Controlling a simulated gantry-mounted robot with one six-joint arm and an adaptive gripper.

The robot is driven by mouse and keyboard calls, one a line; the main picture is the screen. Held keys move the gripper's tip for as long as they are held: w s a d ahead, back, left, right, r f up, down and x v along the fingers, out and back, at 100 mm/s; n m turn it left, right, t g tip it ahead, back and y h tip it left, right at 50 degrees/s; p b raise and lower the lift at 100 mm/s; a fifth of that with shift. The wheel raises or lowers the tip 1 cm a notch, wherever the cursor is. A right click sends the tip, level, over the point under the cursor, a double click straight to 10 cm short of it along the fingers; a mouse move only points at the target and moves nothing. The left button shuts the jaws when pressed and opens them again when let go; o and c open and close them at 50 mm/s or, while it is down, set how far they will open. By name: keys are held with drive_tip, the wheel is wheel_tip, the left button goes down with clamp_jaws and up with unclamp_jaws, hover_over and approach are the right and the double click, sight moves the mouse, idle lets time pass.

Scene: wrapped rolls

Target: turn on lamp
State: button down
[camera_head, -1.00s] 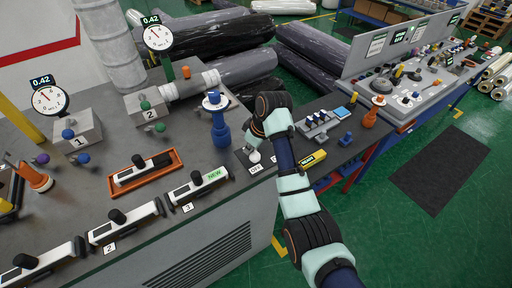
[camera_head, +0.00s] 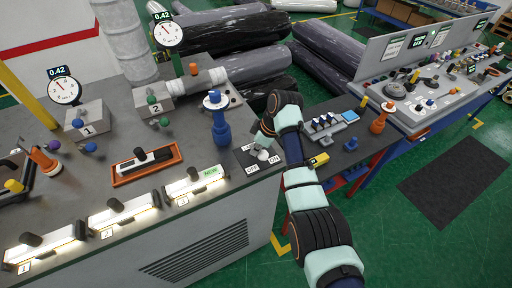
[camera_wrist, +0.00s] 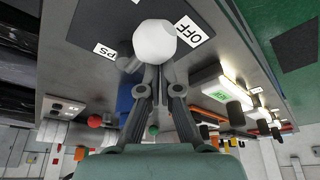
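The lamp switch is a white ball knob (camera_head: 263,155) on a dark plate (camera_head: 243,156) at the right end of the grey console. Three lamp boxes along the console's front edge, lamp 1 (camera_head: 42,254), lamp 2 (camera_head: 124,213) and lamp 3 (camera_head: 195,183), glow. My gripper (camera_wrist: 154,72) has its fingertips together right at the white knob (camera_wrist: 154,41) in the wrist view; the knob lies just beyond the tips. Whether they touch is unclear.
A blue stand (camera_head: 220,126) rises close left of the switch. An orange tray (camera_head: 146,166) with a black handle lies behind the lamps. A side table (camera_head: 345,140) is right of my arm.

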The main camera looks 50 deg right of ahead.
drive_tip(key=shift+s+d+n, duration=0.3)
drive_tip(key=shift+d+n, duration=0.1)
drive_tip(key=shift+n, duration=0.4)
drive_tip(key=shift+s+d+f, duration=0.1)
drive_tip(key=shift+s+d, duration=0.15)
drive_tip(key=shift+d, duration=0.35)
drive_tip(key=shift+s+d, duration=0.1)
drive_tip(key=shift+d, duration=0.15)
drive_tip(key=shift+a+r+p, duration=0.2)
drive_tip(key=shift+a+p, duration=0.05)
drive_tip(key=shift+p, duration=0.05)
drive_tip(key=a, duration=0.1)
drive_tip(key=w+a+r+p, duration=0.1)
drive_tip(key=a, duration=0.1)
drive_tip(key=shift+w+r+p, duration=0.3)
drive_tip(key=shift+w+p, duration=0.05)
drive_tip(key=shift+w, duration=0.05)
wheel_tip(320, 180, up, 8)
drive_tip(key=s+d+b, duration=0.1)
drive_tip(key=d, duration=0.1)
drive_tip(key=shift+d+r+b, duration=0.15)
drive_tip(key=shift+d+b, duration=0.15)
drive_tip(key=shift+b, duration=0.1)
